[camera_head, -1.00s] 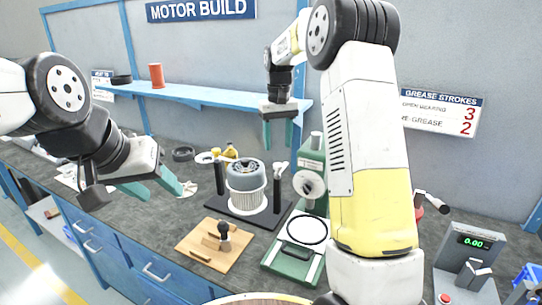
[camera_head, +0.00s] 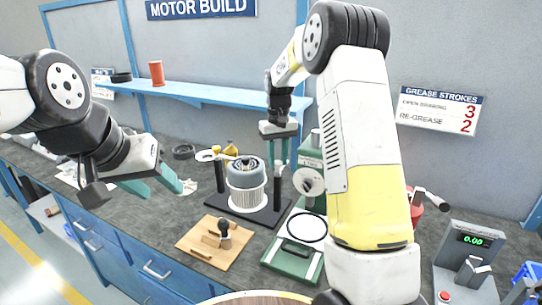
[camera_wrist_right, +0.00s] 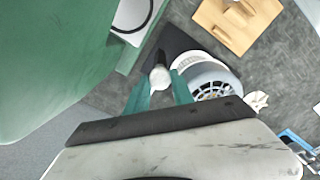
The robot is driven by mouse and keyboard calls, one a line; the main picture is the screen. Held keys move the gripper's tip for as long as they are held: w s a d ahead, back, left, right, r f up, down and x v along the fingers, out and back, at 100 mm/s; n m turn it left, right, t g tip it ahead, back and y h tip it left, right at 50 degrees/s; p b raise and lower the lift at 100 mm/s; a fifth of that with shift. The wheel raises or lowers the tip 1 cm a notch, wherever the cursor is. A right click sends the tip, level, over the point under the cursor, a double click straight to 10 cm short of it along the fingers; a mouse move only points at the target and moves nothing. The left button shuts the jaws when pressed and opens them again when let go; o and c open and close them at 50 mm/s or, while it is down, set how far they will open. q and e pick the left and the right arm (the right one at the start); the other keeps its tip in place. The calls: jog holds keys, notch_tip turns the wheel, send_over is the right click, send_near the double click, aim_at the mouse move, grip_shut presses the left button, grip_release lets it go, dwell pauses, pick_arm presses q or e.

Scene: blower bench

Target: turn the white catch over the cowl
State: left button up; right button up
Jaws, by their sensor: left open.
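The grey-blue cowl (camera_head: 245,170) sits on a white ribbed body (camera_head: 245,200) on a black base. A dark post stands on each side. The left post's white catch (camera_head: 206,155) points away from the cowl. It also shows in the right wrist view (camera_wrist_right: 256,100). The right post's white catch (camera_wrist_right: 160,77) is between the fingertips of my right gripper (camera_wrist_right: 160,95), beside the cowl (camera_wrist_right: 210,85). My right gripper (camera_head: 279,160) points down and is open; contact with the catch cannot be told. My left gripper (camera_head: 172,187) is open and empty, left of the cowl.
A green machine (camera_head: 312,165) with a round white face stands close right of the right post. A wooden board (camera_head: 215,245) and a green tray (camera_head: 290,262) lie in front. A blue shelf (camera_head: 190,90) runs behind. A scale (camera_head: 470,255) stands at right.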

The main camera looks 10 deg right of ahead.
grip_shut()
dwell(1.0)
jog(key=shift+n, duration=0.3)
jog(key=n, duration=0.3)
jog(key=shift+n, duration=0.3)
jog(key=n, duration=0.4)
jog(key=shift+n, duration=0.3)
jog(key=n, duration=0.4)
jog(key=shift+r+n, duration=0.1)
jog(key=shift+n, duration=2.4)
